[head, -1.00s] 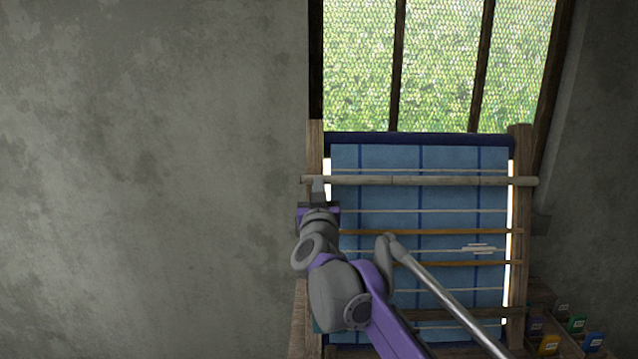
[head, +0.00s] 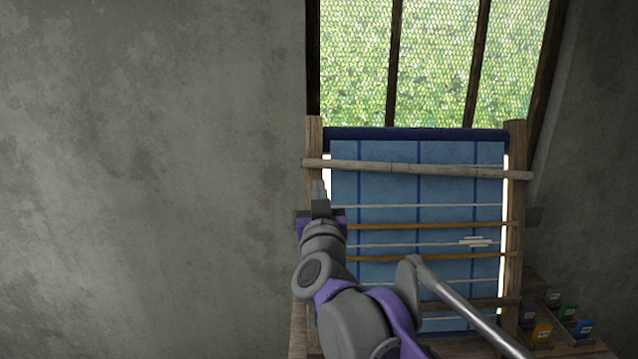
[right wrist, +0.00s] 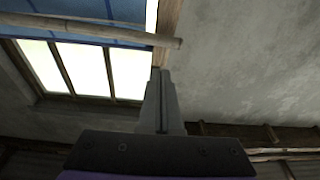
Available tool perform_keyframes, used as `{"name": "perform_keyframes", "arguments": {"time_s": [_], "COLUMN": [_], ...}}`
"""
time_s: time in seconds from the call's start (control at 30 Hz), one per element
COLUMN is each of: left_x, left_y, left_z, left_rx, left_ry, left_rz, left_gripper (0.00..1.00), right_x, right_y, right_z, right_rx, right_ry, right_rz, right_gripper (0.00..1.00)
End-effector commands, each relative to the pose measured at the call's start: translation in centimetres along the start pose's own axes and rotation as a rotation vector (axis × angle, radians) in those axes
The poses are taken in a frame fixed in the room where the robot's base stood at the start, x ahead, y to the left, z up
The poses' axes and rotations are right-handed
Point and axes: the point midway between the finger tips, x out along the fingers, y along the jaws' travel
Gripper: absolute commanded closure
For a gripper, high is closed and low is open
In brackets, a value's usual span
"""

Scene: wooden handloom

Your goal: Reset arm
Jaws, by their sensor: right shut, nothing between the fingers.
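My right gripper (head: 320,187) is purple and grey and points up in the head view, in front of the loom's left post (head: 314,135). Its fingers are shut with nothing between them. In the right wrist view the shut fingers (right wrist: 161,90) point toward the loom's post, with the end of a pale rod (right wrist: 165,42) close by. The fingertips sit just below the rod's left part in the head view and look apart from it. My left gripper is not in view.
The wooden loom carries blue checked cloth (head: 385,190) and the pale rod (head: 430,170) across it. Thinner rods and a white shuttle (head: 475,241) lie lower. Small coloured boxes (head: 541,333) stand at the lower right. The grey wall at left is clear.

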Motion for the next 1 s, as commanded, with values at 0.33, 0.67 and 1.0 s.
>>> {"name": "perform_keyframes", "arguments": {"time_s": [0.33, 0.67, 1.0], "left_x": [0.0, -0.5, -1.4], "left_y": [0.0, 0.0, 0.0], "left_z": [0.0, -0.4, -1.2], "left_rx": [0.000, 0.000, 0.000], "left_ry": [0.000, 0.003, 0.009], "left_rz": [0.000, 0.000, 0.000], "left_gripper": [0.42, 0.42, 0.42], "right_x": [-0.5, -5.4, -24.0], "right_y": [0.0, 1.2, 7.3], "right_z": [-0.1, 5.0, 22.2], "right_rx": [0.000, 0.006, 0.024], "right_ry": [0.000, -0.164, -0.796], "right_rz": [0.000, -0.169, -0.254], "right_gripper": [1.00, 1.00, 1.00]}}
